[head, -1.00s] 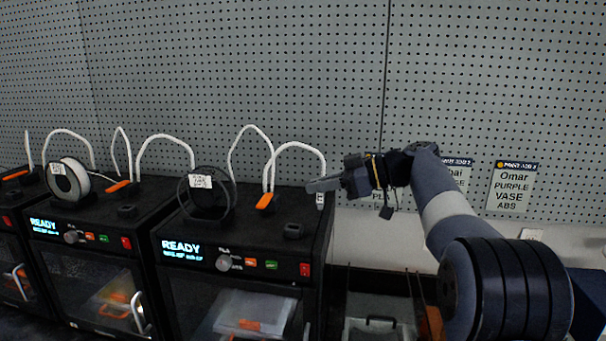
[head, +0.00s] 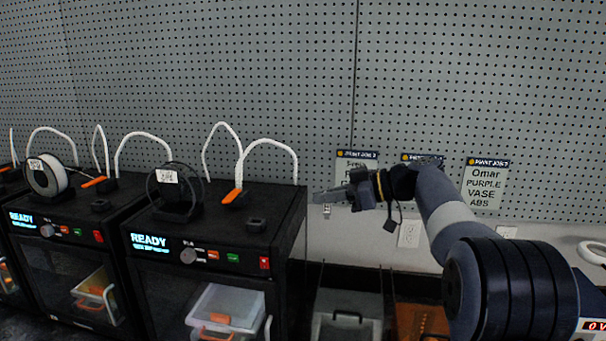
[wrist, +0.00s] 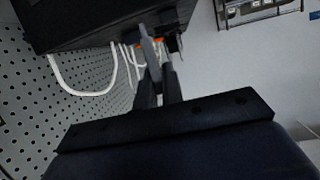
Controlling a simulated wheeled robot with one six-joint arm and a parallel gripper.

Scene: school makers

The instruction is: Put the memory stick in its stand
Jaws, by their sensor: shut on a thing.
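My gripper (head: 342,194) is shut and held level in the air, just right of the nearest printer's top. A small pale labelled piece (head: 326,210) hangs under its tip and looks like the memory stick, though it is too small to be sure. In the wrist view, the fingers of my gripper (wrist: 158,78) close around a narrow grey piece.
The nearest printer (head: 150,268) shows READY and carries a black spool (head: 176,190) with white tubes behind. Another printer (head: 60,262) stands to its left. A grey bin (head: 345,325) and an orange bin (head: 420,320) lie below the arm. A pegboard wall is behind.

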